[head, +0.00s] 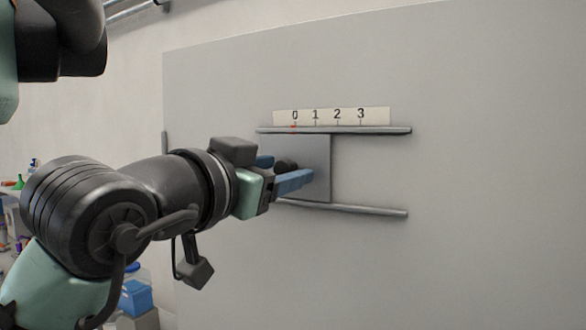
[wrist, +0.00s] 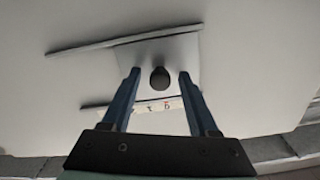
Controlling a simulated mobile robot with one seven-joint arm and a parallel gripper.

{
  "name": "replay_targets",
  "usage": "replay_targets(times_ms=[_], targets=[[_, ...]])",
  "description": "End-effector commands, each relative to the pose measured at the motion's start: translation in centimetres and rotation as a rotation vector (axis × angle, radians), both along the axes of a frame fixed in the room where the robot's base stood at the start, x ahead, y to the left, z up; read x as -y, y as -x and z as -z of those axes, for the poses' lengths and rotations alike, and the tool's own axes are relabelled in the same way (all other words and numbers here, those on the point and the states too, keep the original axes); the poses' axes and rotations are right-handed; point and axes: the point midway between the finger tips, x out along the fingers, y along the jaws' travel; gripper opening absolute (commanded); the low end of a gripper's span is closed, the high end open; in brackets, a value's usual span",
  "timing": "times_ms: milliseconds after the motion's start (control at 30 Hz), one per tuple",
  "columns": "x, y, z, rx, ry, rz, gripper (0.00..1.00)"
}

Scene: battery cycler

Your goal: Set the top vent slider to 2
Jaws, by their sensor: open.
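The vent slider is a flat grey plate (head: 319,160) between two rails on a large grey panel. A dark round knob (head: 287,166) stands out from it. Above it, a cream scale strip (head: 377,116) reads 0, 1, 2, 3, and a small red mark (head: 294,126) sits just under the 0. My gripper (head: 291,168) has its blue fingers open around the knob, one on each side. In the wrist view, the knob (wrist: 160,79) lies between the open fingertips (wrist: 160,73), with a gap visible on both sides.
The upper rail (head: 375,130) and lower rail (head: 365,210) run on to the right, and the track between them is clear there. The panel (head: 480,180) is otherwise bare. A blue container (head: 136,297) and other small items stand at the far left, away from the slider.

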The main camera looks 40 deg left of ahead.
Motion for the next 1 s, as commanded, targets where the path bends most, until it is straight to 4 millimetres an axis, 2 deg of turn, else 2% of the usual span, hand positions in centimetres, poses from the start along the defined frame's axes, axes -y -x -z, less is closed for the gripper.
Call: replay_targets(times_ms=[300, 367, 600, 667, 1000], targets=[[0.02, 0.08, -0.01, 0.0, 0.0, 0.0, 0.6], [0.02, 0.07, -0.01, 0.0, 0.0, 0.0, 0.51], [0.02, 0.06, -0.01, 0.0, 0.0, 0.0, 0.08], [0.02, 0.06, -0.01, 0.0, -0.001, 0.0, 0.0], [0.01, 0.06, -0.01, 0.001, 0.0, 0.0, 0.0]])
